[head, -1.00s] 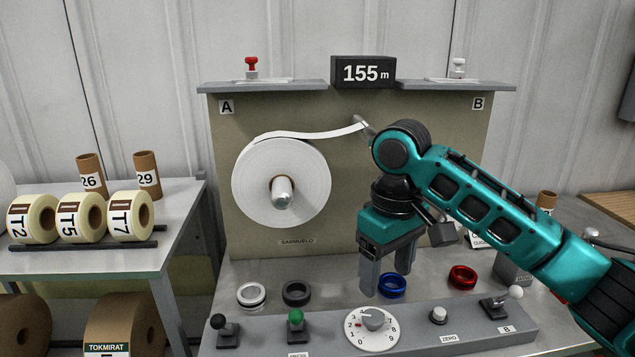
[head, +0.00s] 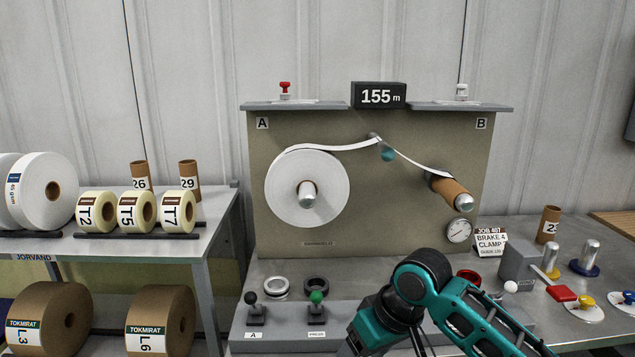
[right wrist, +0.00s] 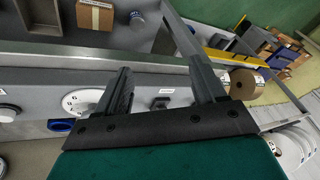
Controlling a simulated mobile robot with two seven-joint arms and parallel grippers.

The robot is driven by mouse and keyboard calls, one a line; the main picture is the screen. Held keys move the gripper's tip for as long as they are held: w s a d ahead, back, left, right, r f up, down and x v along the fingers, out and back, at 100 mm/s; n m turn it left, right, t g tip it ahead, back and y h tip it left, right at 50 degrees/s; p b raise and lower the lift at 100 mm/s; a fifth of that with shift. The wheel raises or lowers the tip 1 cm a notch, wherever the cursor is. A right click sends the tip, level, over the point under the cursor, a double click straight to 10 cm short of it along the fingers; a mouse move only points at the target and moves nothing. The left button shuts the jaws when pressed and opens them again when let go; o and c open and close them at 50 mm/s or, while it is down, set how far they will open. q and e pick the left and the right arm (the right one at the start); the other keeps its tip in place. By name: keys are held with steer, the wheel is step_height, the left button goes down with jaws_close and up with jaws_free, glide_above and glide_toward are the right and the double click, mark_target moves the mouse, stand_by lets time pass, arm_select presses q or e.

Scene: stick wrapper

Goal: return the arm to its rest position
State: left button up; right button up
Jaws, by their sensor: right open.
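My right arm (head: 425,285) is the teal one at the lower right of the head view, in front of the control panel. Its gripper is cut off by the bottom edge there. In the right wrist view my right gripper (right wrist: 160,85) is open, with nothing between its two dark fingers. Behind the fingers are the grey panel edge and part of the white dial (right wrist: 82,101). My left gripper is not in view.
The winding machine (head: 400,215) carries a white roll (head: 307,187), with its strip running to a brown core (head: 453,193). Levers (head: 317,299) stand on the panel. A shelf (head: 215,220) with rolls is at left.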

steer(key=s+f+m+t+y, duration=0.25)
steer(key=s+f+t, duration=0.3)
steer(key=f, duration=0.75)
steer(key=s+d+f+m+t+h, duration=0.1)
steer(key=s+d+f+t+h, duration=0.2)
steer(key=s+d, duration=0.7)
steer(key=shift+s+d+f+h, duration=0.25)
steer(key=shift+s+f+h, duration=0.4)
steer(key=shift+s+f, duration=0.35)
